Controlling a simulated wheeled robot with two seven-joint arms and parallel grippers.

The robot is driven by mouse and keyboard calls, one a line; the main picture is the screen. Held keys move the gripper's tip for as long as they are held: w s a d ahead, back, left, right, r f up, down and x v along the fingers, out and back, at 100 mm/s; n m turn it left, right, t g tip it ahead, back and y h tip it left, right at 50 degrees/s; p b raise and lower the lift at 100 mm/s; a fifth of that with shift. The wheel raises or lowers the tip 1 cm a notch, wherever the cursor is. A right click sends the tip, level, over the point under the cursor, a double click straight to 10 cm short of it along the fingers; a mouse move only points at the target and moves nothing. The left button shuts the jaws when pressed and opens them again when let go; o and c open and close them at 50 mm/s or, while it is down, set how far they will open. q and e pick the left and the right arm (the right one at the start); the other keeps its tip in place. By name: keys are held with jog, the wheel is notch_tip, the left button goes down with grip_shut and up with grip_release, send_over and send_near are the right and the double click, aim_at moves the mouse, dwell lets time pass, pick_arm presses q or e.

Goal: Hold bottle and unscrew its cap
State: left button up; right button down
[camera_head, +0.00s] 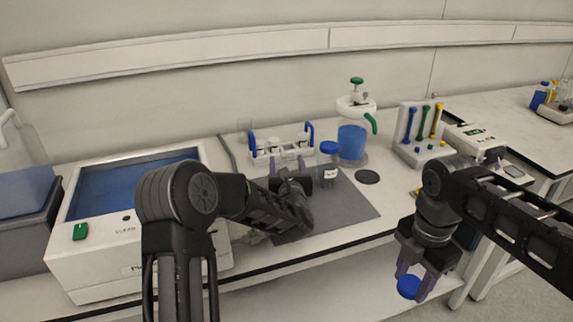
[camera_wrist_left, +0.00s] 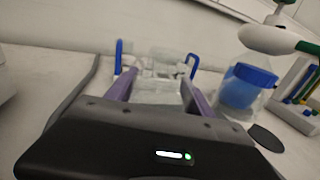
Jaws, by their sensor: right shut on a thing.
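My right gripper (camera_head: 415,285) is low in front of the bench, shut on a separate blue cap (camera_head: 408,287).
A rack with blue handles (camera_head: 310,131) stands behind my left gripper. A reactor with a blue vessel (camera_head: 352,142) is behind the bottle, near a dark disc (camera_head: 367,177). A tool stand (camera_head: 405,121) is right. A white bath (camera_head: 90,250) fills the left. The mat's front (camera_head: 345,208) is clear.

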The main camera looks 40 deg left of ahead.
pick_arm(q)
jog(key=o, duration=0.4)
jog(key=shift+r, duration=0.1)
pick_arm(e)
jog(key=shift+r, duration=0.15)
pick_arm(q)
jog(key=shift+r+p, duration=0.15)
jog(key=shift+p, duration=0.15)
pick_arm(e)
jog(key=shift+r, duration=0.2)
pick_arm(q)
jog(key=shift+s+d, duration=0.2)
jog(key=shift+s, duration=0.05)
pick_arm(e)
jog(key=shift+f, duration=0.2)
pick_arm(q)
jog(key=b+v, duration=0.1)
jog(key=v, duration=1)
jog(key=shift+s+d+b, duration=0.15)
jog(key=shift+s+b, duration=0.05)
jog(key=shift+b, duration=0.1)
pick_arm(e)
jog(key=shift+f, duration=0.6)
